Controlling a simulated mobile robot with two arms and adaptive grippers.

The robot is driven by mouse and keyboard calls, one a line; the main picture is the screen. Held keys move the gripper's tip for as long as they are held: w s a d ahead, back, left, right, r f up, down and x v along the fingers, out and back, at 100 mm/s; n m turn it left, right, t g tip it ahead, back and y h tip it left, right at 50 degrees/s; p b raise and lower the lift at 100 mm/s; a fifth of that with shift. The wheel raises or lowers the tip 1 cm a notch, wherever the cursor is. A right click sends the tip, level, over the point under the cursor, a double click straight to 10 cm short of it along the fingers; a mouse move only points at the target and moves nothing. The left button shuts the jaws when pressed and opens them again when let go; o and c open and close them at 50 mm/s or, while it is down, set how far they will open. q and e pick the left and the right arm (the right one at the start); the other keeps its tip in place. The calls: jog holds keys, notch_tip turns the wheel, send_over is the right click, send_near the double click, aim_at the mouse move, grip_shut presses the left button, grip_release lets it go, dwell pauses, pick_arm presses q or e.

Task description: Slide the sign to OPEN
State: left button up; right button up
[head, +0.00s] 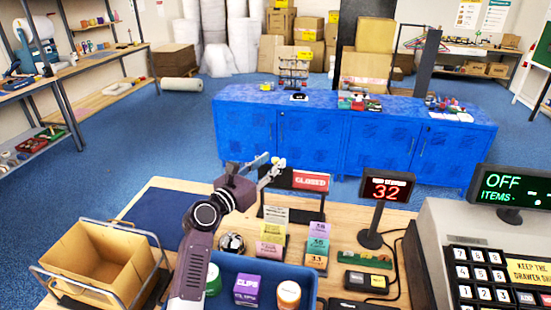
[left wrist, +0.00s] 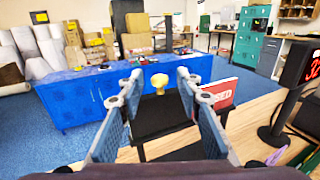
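The sign shows a red CLOSED panel (head: 311,181) on the right part of a dark stand on the counter; in the left wrist view the red panel (left wrist: 222,93) is partly hidden by my right-hand fingers. A pale yellow knob (left wrist: 159,82) stands up above the dark part of the sign, left of the red panel; it also shows in the head view (head: 279,162). My left gripper (head: 266,167) is open, its fingers on both sides of the knob with visible gaps. My right gripper is out of view.
Coloured cards (head: 271,240) and a bell (head: 231,243) stand close before the sign. A red 32 display (head: 387,187) and the cash register (head: 478,235) are to the right. A blue tray (head: 226,292) holding jars and boxes and a carton (head: 93,262) are nearer.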

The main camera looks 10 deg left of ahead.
pick_arm(q)
jog(key=shift+x, duration=1.45)
jog(key=shift+f, duration=0.1)
grip_shut()
